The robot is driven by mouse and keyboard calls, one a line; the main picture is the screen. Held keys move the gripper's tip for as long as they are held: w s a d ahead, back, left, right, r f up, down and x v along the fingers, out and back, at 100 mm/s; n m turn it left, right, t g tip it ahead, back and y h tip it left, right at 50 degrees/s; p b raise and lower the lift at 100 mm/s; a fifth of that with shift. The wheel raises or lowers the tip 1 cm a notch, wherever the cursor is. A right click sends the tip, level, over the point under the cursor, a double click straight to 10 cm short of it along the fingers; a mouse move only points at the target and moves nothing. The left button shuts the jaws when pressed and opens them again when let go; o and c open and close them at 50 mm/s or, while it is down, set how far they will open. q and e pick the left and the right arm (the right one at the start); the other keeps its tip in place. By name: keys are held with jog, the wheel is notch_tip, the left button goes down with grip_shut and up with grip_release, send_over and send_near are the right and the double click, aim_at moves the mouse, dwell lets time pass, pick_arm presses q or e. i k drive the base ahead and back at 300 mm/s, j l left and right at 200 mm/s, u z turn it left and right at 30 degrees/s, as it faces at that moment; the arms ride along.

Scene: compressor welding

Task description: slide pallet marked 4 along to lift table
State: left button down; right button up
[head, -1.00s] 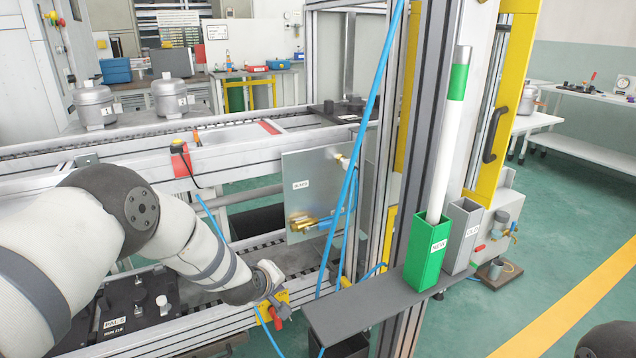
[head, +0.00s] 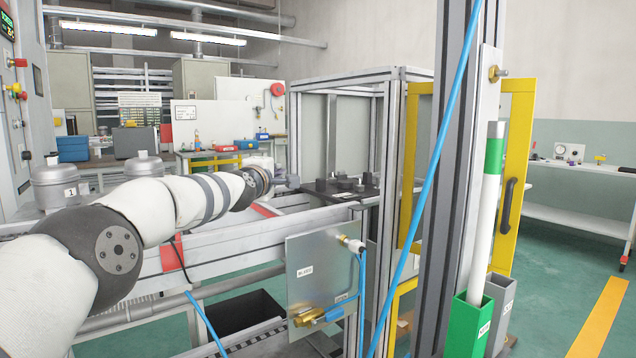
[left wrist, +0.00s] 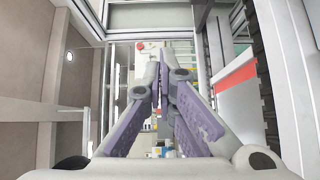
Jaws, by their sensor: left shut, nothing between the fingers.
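A dark pallet (head: 345,188) with several dark fixtures on it sits on the upper conveyor, inside the framed station. No number is readable on it, so I cannot tell whether it is pallet 4. My left gripper (head: 288,184) is over the conveyor, just left of this pallet in the head view. Whether it touches the pallet is unclear. In the left wrist view its purple-padded fingers (left wrist: 163,88) come together at the tips, shut and empty. The lift table cannot be told apart. My right gripper is out of view.
A compressor marked 1 (head: 55,187) stands on the conveyor at left. A grey post (head: 447,180), blue hose and green holder (head: 470,325) stand at right.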

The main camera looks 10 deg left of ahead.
aim_at(341, 189)
jog(key=i+l, duration=0.25)
jog(key=i, duration=0.2)
jog(key=i+l, duration=0.2)
jog(key=i, duration=0.3)
jog(key=i+l, duration=0.25)
jog(key=i, duration=0.2)
